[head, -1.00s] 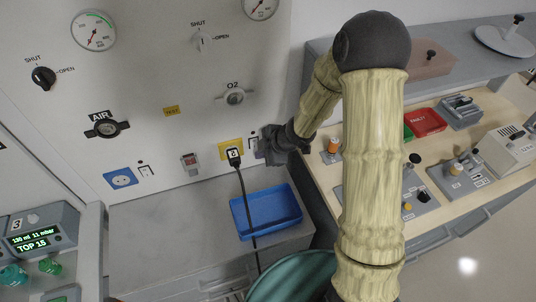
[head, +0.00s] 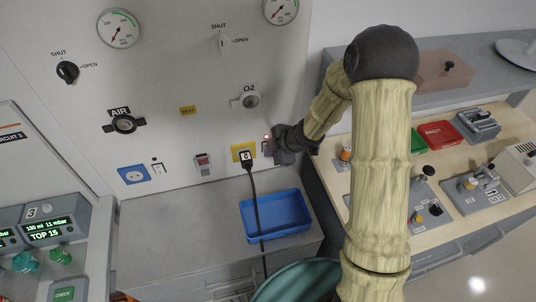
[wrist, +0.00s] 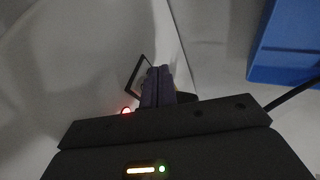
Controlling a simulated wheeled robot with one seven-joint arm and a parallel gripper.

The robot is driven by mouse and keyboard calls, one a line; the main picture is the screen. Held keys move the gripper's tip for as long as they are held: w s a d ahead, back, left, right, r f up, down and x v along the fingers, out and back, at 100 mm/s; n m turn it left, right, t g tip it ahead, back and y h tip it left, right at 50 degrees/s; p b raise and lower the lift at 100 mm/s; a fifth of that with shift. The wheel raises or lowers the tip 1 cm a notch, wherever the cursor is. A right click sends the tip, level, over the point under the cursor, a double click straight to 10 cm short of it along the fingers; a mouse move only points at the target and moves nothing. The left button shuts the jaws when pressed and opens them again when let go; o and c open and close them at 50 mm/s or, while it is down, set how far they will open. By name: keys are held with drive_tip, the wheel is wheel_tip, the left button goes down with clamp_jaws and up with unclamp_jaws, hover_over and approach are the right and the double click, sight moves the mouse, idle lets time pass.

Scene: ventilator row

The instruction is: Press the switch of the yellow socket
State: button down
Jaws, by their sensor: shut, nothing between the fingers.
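The yellow socket (head: 236,153) is on the wall panel in the head view, with a black plug (head: 246,157) in it and its cord hanging down. My gripper (head: 270,151) is shut and empty, just right of this socket, with its fingertips at the wall. A small red light (head: 267,137) glows just above the fingertips; it also shows in the wrist view (wrist: 126,110). In the wrist view, my shut fingers (wrist: 158,84) reach to a black outline (wrist: 137,76) on the panel. The switch is largely hidden behind my gripper; contact cannot be told.
A blue tray (head: 276,232) lies on the grey ledge below. A blue socket (head: 134,175) and a small red-and-grey fitting (head: 203,160) are further left. The O2 outlet (head: 250,101) is above. A wooden-topped bench (head: 455,155) with several devices stands at right.

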drive_tip(key=shift+w+d+r+p, duration=0.1)
drive_tip(key=shift+d+r+p, duration=0.1)
drive_tip(key=shift+r+p, duration=0.75)
drive_tip(key=shift+f, duration=0.1)
drive_tip(key=s+d+r, duration=0.6)
drive_tip(key=s, duration=0.3)
drive_tip(key=shift+r, duration=0.2)
drive_tip(key=shift+s, duration=0.1)
